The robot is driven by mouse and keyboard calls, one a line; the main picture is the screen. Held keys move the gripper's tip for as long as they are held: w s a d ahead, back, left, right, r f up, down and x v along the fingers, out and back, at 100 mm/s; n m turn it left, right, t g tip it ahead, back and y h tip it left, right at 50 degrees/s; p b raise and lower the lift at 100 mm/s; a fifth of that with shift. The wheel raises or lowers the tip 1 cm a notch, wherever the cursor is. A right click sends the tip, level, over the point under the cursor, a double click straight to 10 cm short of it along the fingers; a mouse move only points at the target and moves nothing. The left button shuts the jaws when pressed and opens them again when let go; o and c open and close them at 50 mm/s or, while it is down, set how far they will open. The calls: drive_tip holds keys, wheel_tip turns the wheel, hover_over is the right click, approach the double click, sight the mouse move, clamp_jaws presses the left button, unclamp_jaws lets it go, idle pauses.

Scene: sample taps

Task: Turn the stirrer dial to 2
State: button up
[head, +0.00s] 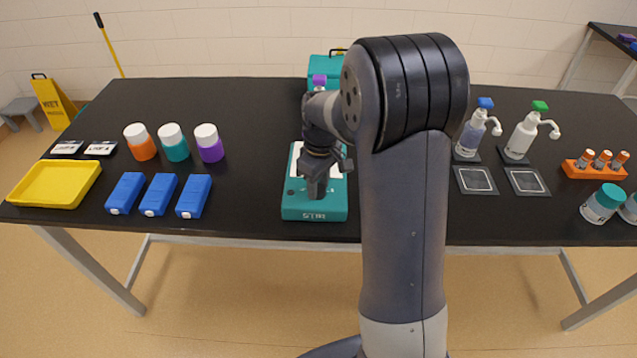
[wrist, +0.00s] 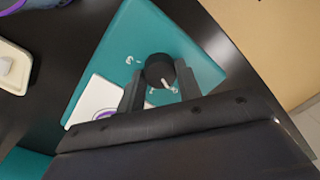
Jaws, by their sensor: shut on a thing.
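The teal stirrer (head: 313,212) stands on the black table with its front towards me; it also shows in the wrist view (wrist: 190,45). Its round black dial (wrist: 158,68) has a white pointer line on the side nearest my gripper's palm. Small white marks are printed around the dial, too small to read surely. My gripper (head: 318,188) points down over the stirrer's front part. In the wrist view its two fingers (wrist: 159,80) are closed on the dial, one on each side. The dial is hidden behind my gripper in the head view.
Blue boxes (head: 158,195), a yellow tray (head: 55,184) and lidded bottles (head: 173,143) stand to the left. Pump bottles (head: 471,137) and an orange rack (head: 595,168) are to the right. A teal case (head: 325,66) stands behind the stirrer. The table between boxes and stirrer is clear.

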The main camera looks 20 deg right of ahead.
drive_tip(key=shift+c, duration=0.8)
drive_tip(key=m, duration=0.8)
drive_tip(key=shift+m, duration=0.3)
drive_tip(key=m, duration=0.4)
drive_tip(key=shift+s+t, duration=0.1)
drive_tip(key=shift+t, duration=0.2)
drive_tip(key=m, duration=0.5)
